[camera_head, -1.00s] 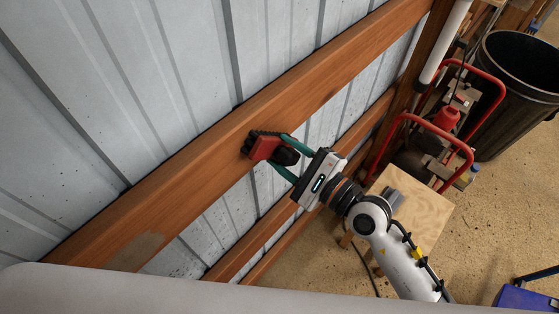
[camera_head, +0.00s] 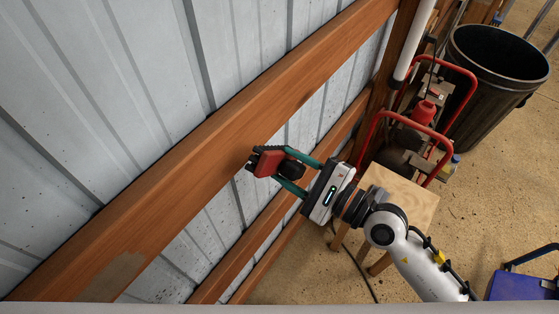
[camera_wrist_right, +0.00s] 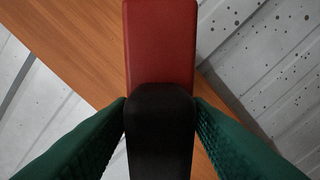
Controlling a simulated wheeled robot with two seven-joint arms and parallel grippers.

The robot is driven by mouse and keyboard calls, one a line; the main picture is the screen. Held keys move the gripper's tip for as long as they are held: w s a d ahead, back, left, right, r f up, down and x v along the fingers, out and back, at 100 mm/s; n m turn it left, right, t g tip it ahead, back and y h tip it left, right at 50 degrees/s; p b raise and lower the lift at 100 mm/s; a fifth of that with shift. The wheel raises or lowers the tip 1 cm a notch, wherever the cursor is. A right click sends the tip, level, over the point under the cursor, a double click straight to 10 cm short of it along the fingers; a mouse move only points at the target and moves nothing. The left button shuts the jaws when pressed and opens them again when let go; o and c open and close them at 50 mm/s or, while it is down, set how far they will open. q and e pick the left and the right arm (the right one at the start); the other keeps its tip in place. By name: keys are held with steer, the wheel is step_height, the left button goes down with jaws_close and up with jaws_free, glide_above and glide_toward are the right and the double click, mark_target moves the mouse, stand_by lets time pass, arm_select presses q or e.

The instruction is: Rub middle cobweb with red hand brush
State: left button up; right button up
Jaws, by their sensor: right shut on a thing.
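The red hand brush (camera_head: 268,162) has a red block with dark bristles on its left side and a black handle. My right gripper (camera_head: 292,172) is shut on the black handle. In the right wrist view, the red block (camera_wrist_right: 160,45) points up, with the black handle (camera_wrist_right: 160,125) between my green fingers. In the head view, the brush overlaps the lower edge of the wooden beam (camera_head: 190,180); I cannot tell if the bristles touch it. A dull greyish patch (camera_head: 108,272) lies on the beam at lower left; I cannot tell if it is a cobweb. My left gripper is out of view.
Corrugated metal wall (camera_head: 130,70) stands behind the beams. A small wooden stool (camera_head: 405,195) stands below my right arm. A red-framed machine (camera_head: 425,115) and a black bin (camera_head: 490,80) stand at right. A blue object (camera_head: 520,287) is at lower right.

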mark_target(301, 175)
steer(key=shift+s+d, duration=0.3)
steer(key=shift+d, duration=0.1)
steer(key=shift+b+v, duration=0.75)
steer(key=shift+v, duration=0.55)
steer(key=shift+s+d, duration=0.15)
steer(key=shift+d, duration=0.05)
